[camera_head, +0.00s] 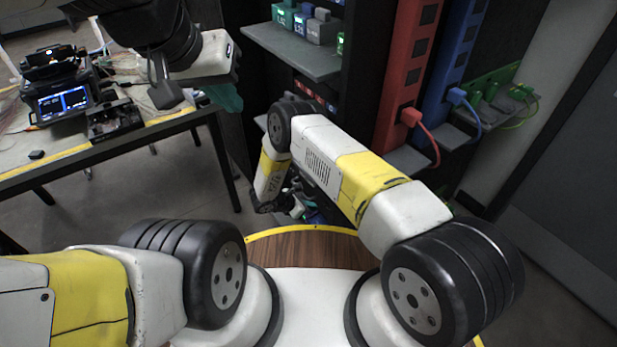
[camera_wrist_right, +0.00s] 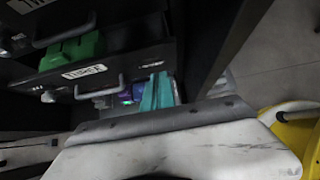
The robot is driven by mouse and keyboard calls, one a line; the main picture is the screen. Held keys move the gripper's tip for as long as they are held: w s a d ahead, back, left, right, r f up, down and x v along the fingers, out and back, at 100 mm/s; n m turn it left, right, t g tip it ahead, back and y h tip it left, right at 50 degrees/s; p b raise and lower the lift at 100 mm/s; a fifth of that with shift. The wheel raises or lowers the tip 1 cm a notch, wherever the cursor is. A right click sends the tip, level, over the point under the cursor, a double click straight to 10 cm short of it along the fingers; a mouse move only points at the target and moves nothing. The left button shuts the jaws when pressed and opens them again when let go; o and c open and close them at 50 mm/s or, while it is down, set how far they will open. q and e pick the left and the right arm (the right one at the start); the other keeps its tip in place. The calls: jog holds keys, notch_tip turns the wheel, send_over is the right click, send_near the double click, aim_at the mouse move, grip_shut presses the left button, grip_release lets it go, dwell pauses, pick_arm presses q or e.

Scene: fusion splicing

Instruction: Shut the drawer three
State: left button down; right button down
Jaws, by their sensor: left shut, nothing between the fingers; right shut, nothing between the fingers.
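In the right wrist view, a dark drawer has a white label that appears to read three (camera_wrist_right: 84,72) and a grey bar handle (camera_wrist_right: 100,88). A green object (camera_wrist_right: 72,51) shows behind its front, so the drawer looks at least partly open. My right gripper (camera_wrist_right: 157,80) has its teal fingers together and empty, just right of the handle near the drawer front; I cannot tell if they touch. In the head view my right gripper (camera_head: 312,214) is low and mostly hidden by my arm. My left gripper (camera_head: 228,102) is shut and empty beside the table.
Another drawer handle (camera_wrist_right: 65,30) is above the labelled drawer. In the head view, a table (camera_head: 110,150) with a splicer (camera_head: 62,98) stands at left. A shelf (camera_head: 295,48) and red (camera_head: 408,60) and blue (camera_head: 452,60) power strips are at back right.

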aim_at(326, 203)
jog(key=shift+w+d+f, duration=0.45)
jog(key=shift+w+d, duration=0.25)
jog(key=shift+d, duration=0.25)
jog(key=shift+w+d+f, duration=0.5)
jog(key=shift+w+d, duration=0.2)
jog(key=shift+d, duration=0.25)
jog(key=shift+w+d+f, duration=0.45)
jog(key=shift+w+d, duration=0.25)
jog(key=shift+d, duration=0.25)
